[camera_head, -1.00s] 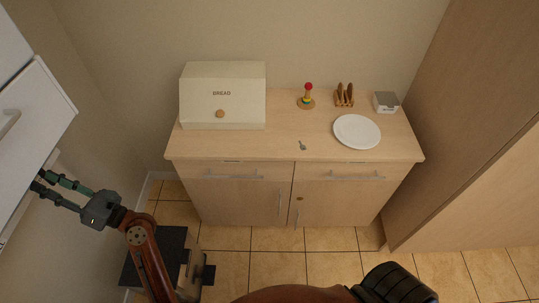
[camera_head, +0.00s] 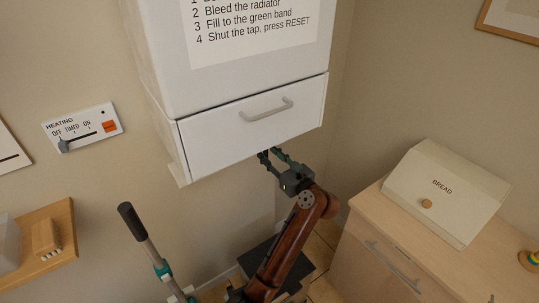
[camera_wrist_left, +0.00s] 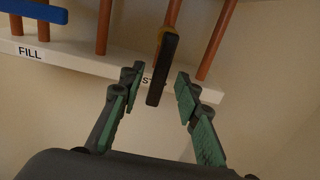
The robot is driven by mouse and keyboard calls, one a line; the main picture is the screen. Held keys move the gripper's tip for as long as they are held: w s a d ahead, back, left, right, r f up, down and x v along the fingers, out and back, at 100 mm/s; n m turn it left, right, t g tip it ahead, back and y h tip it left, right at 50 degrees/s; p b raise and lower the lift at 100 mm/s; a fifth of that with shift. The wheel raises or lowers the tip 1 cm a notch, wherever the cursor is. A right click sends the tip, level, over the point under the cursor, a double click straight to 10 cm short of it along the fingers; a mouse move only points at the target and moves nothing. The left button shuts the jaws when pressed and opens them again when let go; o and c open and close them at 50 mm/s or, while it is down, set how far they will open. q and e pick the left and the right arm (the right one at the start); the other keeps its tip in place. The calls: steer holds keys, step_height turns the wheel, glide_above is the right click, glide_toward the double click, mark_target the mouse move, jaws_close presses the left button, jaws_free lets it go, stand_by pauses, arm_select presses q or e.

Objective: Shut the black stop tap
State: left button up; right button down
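The black stop tap (camera_wrist_left: 163,68) shows in the left wrist view as a long dark handle on a copper pipe. It hangs down in front of a white rail, over a partly hidden label beginning "ST". My left gripper (camera_wrist_left: 158,86) is open, its two green-padded fingers on either side of the lower handle, with gaps to both. In the head view my left gripper (camera_head: 272,157) is just under the white cabinet (camera_head: 250,125); the tap itself is hidden there. My right gripper is not in view.
A blue lever (camera_wrist_left: 34,11) sits above a FILL label at the left, and several copper pipes (camera_wrist_left: 215,40) flank the tap. The head view shows a heating switch (camera_head: 83,128), a black-topped handle (camera_head: 132,222), a wooden shelf (camera_head: 45,240) and a bread box (camera_head: 447,193).

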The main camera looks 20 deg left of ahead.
arm_select(q)
steer(key=shift+w+a, duration=0.25)
steer(key=shift+a, duration=0.1)
steer(key=shift+c, duration=0.2)
jaws_close()
stand_by(0.4)
